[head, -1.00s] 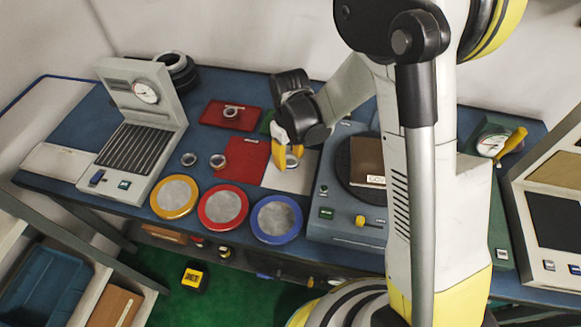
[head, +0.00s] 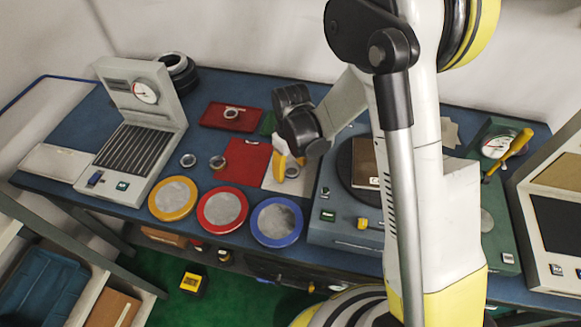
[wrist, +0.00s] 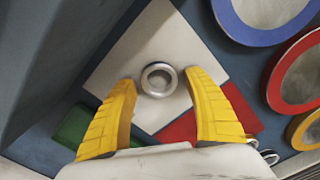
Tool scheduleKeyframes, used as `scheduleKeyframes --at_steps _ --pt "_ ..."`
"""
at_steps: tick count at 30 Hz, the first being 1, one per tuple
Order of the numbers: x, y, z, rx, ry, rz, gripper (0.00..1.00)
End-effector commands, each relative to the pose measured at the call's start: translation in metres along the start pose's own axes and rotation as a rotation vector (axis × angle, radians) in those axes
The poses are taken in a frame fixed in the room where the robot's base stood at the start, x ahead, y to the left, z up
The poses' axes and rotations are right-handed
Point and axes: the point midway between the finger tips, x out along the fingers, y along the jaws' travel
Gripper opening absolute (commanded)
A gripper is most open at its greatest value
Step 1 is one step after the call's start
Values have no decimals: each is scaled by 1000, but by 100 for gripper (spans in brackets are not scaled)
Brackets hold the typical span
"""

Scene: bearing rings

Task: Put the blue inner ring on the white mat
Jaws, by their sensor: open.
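The white mat (head: 272,184) lies on the blue bench top, partly hidden behind my gripper in the head view. In the wrist view the white mat (wrist: 125,58) shows with a silver-grey ring (wrist: 158,66) lying flat on it near the middle. No blue shows clearly on this ring, so I cannot tell its colour mark. My gripper (wrist: 159,80) is open, with its yellow fingers apart on either side of the ring and not touching it. In the head view my gripper (head: 287,168) is over the mat.
Two small rings (head: 188,160) (head: 217,162) stand on the bench left of the red mat (head: 247,160). A red tray (head: 218,121) holds another ring. Yellow-, red- and blue-rimmed discs line the front edge. A grey-blue machine (head: 340,232) stands close right of the white mat.

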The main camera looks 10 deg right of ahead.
Motion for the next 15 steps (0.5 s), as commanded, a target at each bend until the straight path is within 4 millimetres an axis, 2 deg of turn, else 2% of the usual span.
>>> scheduleKeyframes --at_steps 5,15 --pt "-12 0 0 0 0 0 60" --pt "-88 0 0 0 0 0 60"
